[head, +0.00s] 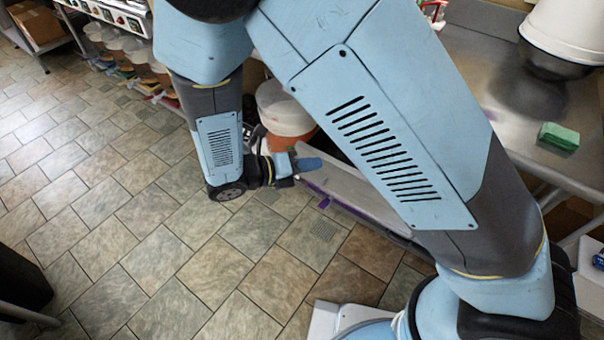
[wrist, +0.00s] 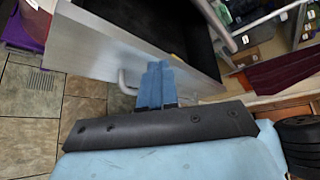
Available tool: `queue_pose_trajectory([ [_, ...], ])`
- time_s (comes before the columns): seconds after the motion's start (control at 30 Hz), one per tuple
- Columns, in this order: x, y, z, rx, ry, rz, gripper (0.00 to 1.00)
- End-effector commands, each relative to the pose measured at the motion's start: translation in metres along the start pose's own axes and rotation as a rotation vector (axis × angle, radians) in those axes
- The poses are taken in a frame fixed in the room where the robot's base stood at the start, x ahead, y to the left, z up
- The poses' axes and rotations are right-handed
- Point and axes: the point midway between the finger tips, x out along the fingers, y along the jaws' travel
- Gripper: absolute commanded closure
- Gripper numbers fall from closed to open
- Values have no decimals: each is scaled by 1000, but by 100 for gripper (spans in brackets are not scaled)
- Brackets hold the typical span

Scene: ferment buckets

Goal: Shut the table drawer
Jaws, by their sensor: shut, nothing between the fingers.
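The table drawer (wrist: 100,48) stands open: its grey metal front fills the upper left of the wrist view, with its dark hollow inside behind it. A bar handle (wrist: 124,84) sticks out from the front. My gripper (wrist: 157,72) is shut and empty, with its blue fingers over the drawer front just right of the handle. I cannot tell whether they touch it. In the head view, my gripper (head: 310,164) is at the far left end of the drawer (head: 352,186); my arm hides much of the drawer.
The steel table (head: 500,75) holds a green sponge (head: 558,137) and a white bucket (head: 570,30) in a dark bowl. A white-lidded orange bucket (head: 285,115) stands just behind my gripper. The tiled floor (head: 150,240) at the left is mostly clear.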

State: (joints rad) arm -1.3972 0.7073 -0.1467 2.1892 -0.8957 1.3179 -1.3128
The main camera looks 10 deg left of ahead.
Motion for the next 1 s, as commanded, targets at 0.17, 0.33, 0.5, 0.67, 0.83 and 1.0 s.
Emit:
queue_pose_trajectory([
  [0.17,-32,46,-29,-253,-222,-54,100],
  [0.33,-55,80,-56,-443,-401,-119,100],
  [0.5,-69,99,-74,-553,-512,-168,100],
  [0.67,-72,106,-78,-589,-549,-188,100],
  [0.83,-58,105,-70,-592,-550,-190,100],
  [1.0,-34,105,-54,-591,-548,-189,100],
])
